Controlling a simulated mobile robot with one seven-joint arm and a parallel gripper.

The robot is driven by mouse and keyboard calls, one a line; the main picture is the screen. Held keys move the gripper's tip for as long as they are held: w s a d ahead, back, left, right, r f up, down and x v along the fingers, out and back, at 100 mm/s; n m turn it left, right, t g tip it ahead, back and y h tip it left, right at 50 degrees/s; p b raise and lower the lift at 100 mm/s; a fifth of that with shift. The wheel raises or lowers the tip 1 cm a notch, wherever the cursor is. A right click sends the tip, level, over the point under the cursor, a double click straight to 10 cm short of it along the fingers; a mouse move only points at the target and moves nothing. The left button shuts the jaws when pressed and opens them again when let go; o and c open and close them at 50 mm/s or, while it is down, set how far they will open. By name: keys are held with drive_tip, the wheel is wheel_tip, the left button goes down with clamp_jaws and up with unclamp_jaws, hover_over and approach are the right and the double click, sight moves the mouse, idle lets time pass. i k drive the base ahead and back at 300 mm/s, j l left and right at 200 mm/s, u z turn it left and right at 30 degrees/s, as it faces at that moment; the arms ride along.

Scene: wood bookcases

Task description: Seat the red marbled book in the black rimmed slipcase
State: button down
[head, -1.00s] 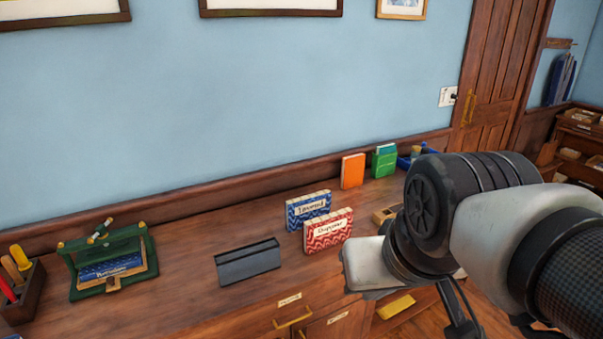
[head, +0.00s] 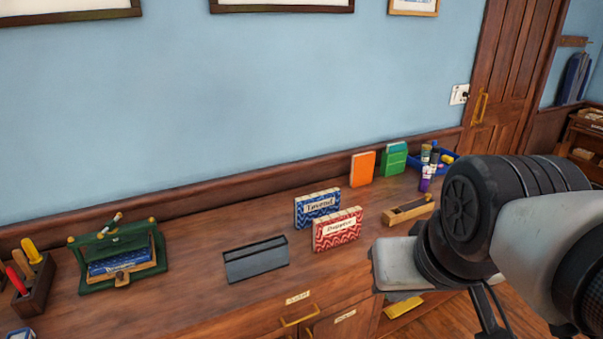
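The red marbled book (head: 337,230) stands upright on the wooden counter, its pale label facing me. A blue marbled book (head: 317,207) stands just behind it. The dark slipcase (head: 255,260) lies to the left of the red book, a low grey-black box with a long opening on top; it looks empty, apart from the red book. My arm comes in from the right, and its pale end part is to the right of the red book. My gripper's fingers do not show, so I cannot see whether they hold anything.
A green book press (head: 118,255) holding a blue book and a tool holder (head: 33,280) stand at left. An orange book (head: 362,168), a green box (head: 394,159), bottles and a wooden block (head: 408,211) stand at the back right. Bare counter surrounds the slipcase.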

sight(256, 259)
drive_tip(key=i+l+u, duration=0.6)
drive_tip(key=i+l, duration=0.25)
drive_tip(key=i+l+u, duration=0.25)
drive_tip(key=l, duration=0.5)
drive_tip(key=i+j, duration=0.05)
drive_tip(key=i, duration=0.05)
